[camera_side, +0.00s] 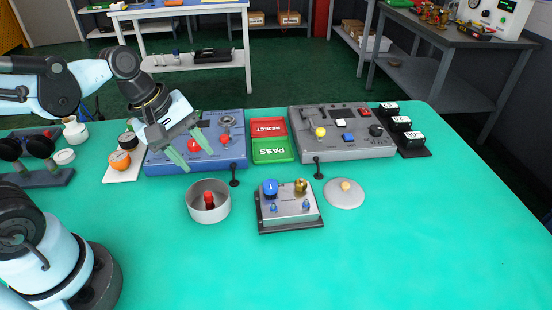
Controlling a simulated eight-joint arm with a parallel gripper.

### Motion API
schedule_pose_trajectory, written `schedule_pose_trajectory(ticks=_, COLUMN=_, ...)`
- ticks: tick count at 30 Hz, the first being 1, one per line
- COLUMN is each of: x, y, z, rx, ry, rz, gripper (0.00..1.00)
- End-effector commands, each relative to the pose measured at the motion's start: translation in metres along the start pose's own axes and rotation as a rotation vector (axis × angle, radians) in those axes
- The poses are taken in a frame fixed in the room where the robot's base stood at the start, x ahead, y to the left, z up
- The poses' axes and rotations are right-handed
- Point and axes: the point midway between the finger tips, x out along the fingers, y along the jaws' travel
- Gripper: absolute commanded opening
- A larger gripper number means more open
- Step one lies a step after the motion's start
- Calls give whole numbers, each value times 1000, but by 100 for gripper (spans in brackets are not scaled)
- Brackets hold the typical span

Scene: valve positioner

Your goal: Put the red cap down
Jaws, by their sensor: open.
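A small red cylindrical piece (209,197), which looks like the red cap, is inside a round grey bowl (193,213) on the green table; its lower part looks dark. My gripper (197,157) is open, its two green fingers pointing down and right above the front of the blue panel box, behind and left of the bowl. Red knobs (194,145) on that box show near the fingers; I cannot tell whether anything touches them. The valve positioner (290,208) stands right of the bowl, with a blue round cap (270,187) and a brass fitting (301,185) on top.
The blue panel box (165,163), red and green trays (272,151) and a grey control box (340,150) line the back. A white lid (345,194) lies right of the positioner. The front table is clear.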

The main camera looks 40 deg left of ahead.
Motion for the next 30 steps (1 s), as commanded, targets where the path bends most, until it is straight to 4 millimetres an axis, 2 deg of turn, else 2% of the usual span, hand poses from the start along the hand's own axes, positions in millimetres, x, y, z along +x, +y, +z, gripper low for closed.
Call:
schedule_pose_trajectory(ticks=3, x=-5, y=0, z=-5, rx=325, ry=85, rz=38, gripper=44)
schedule_pose_trajectory(ticks=9, x=-14, y=3, z=-13, rx=853, ry=241, rz=55, gripper=44)
schedule_pose_trajectory(ticks=15, x=-20, y=7, z=-17, rx=1196, ry=352, rz=33, gripper=44)
schedule_pose_trajectory(ticks=20, x=-22, y=8, z=-18, rx=1290, ry=382, rz=22, gripper=44)
schedule_pose_trajectory(ticks=30, x=-22, y=8, z=-18, rx=1293, ry=382, rz=21, gripper=44)
